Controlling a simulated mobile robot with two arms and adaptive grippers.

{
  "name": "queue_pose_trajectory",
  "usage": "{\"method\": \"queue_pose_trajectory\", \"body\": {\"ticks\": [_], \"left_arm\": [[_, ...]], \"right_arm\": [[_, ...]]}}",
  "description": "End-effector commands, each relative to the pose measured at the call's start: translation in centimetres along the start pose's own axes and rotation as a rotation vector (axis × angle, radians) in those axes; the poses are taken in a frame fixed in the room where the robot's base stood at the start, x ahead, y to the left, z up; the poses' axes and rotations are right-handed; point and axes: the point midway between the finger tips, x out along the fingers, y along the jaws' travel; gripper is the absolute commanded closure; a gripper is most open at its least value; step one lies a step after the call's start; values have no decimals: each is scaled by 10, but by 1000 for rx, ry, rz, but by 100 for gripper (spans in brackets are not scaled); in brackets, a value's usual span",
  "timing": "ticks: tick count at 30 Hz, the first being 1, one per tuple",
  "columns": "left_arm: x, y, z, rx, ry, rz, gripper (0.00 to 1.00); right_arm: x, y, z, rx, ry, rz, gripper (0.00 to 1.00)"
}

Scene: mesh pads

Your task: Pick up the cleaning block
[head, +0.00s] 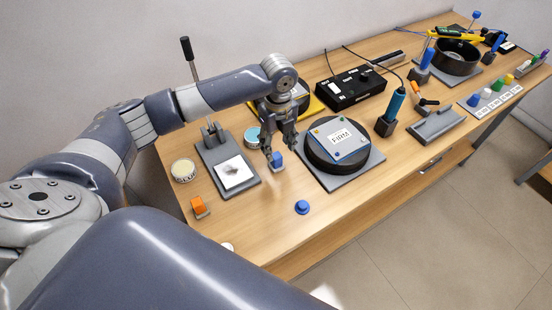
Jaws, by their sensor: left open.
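My left gripper (279,147) points down over the wooden table, with its fingers apart. A small blue block (277,161) stands on the table right at its fingertips. I cannot tell whether the fingers touch it or are only above it. A small orange block (198,205) with a grey part sits near the table's front left edge, apart from the gripper. No label shows which of these is the cleaning block. My right gripper is not in view.
Right of the gripper is a black round pad with a "FIRM" card (340,137) on a grey base. To the left is a grey lever press (228,170). A blue knob (302,207) lies in front. A black control box (350,90) stands behind. Bare wood lies between the press and knob.

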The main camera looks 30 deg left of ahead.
Motion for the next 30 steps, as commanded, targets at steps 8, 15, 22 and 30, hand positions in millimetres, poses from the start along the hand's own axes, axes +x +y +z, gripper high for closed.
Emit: {"method": "queue_pose_trajectory", "body": {"ticks": [8, 15, 22, 30], "left_arm": [[25, 3, -1, -1, 2, 3, 52], [56, 3, 0, -1, 0, 1, 52], [59, 3, 0, 1, -1, -1, 52], [58, 3, 0, 0, -1, 0, 99]], "right_arm": [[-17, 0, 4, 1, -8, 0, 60], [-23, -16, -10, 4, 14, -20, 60], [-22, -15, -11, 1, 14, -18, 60], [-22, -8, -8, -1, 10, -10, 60]]}}
